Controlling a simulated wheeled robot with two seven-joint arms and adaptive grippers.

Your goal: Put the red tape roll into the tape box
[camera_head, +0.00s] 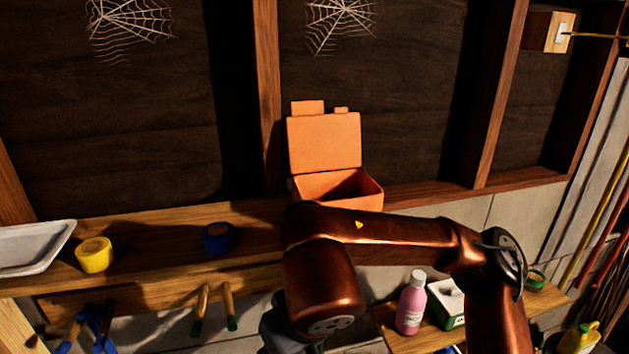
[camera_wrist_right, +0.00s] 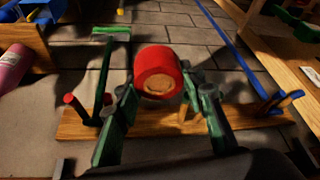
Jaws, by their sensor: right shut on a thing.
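The red tape roll (camera_wrist_right: 157,72) is between the fingers of my right gripper (camera_wrist_right: 163,92) in the right wrist view. The gripper is shut on it, and its brown core end faces the camera. The tape box (camera_head: 342,195) is orange and stands on the wooden shelf, with its lid (camera_head: 325,142) raised behind it. My right arm crosses in front of the shelf, just below the box, and covers part of its front. The red roll and the right fingertips are hidden in the head view. My left gripper is in neither view.
On the shelf (camera_head: 262,215) are a blue roll (camera_head: 219,238), a yellow roll (camera_head: 94,254) and a white tray (camera_head: 35,248). Tool handles (camera_head: 228,305) hang below. A pink bottle (camera_head: 411,303) and a white-and-green box (camera_head: 449,303) stand lower right. Shelf space between blue roll and box looks clear.

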